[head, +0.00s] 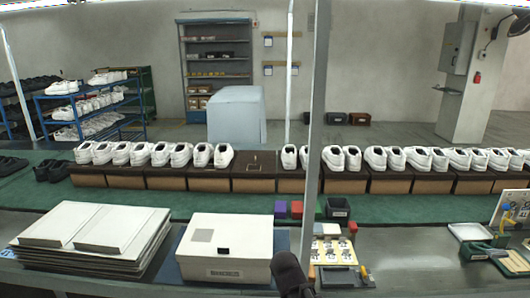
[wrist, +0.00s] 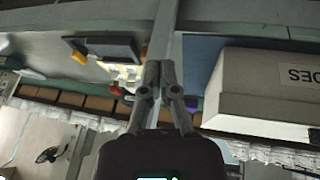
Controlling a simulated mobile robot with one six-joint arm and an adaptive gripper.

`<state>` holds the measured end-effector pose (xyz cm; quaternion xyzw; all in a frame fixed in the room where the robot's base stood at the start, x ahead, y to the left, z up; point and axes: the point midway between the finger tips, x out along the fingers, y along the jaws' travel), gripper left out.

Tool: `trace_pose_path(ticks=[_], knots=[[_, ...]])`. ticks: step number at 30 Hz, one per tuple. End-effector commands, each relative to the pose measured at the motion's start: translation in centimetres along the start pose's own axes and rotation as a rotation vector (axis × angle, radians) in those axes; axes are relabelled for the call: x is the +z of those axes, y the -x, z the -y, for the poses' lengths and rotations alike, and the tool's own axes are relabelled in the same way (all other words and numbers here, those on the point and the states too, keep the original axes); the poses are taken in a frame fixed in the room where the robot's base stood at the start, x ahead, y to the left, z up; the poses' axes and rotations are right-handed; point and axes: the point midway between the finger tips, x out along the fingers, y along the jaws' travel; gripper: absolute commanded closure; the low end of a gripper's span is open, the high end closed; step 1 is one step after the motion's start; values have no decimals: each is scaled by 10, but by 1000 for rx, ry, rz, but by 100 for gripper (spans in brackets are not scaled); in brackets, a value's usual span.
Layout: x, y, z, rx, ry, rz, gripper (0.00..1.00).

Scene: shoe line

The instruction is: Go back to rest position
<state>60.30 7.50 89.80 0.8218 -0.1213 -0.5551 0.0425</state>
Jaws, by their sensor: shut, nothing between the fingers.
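My gripper (wrist: 158,75) shows in the wrist view with its two fingertips together, shut and empty. It hangs above the front bench, and the wrist picture is turned so that the shoe line is at the bottom. In the head view a dark part of my arm (head: 290,272) rises at the bottom middle, just right of the white box; the fingertips cannot be made out there.
A closed white box (head: 226,250) and stacked flat panels (head: 95,238) lie on the bench at left. A metal post (head: 317,120) stands near my arm. Yellow-and-white parts (head: 335,250) lie right of it. White shoes (head: 160,154) line the conveyor behind.

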Motion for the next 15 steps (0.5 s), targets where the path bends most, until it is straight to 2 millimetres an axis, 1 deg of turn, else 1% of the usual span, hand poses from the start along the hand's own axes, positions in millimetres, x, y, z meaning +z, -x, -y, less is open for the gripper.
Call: trace_pose_path(ticks=[1, 6, 10, 15], knots=[[4, 3, -14, -9, 2, 44, 100], [21, 6, -46, -69, 38, 188, 100], [34, 10, -66, -131, 67, 280, 100], [45, 16, -81, -201, 97, 354, 100]])
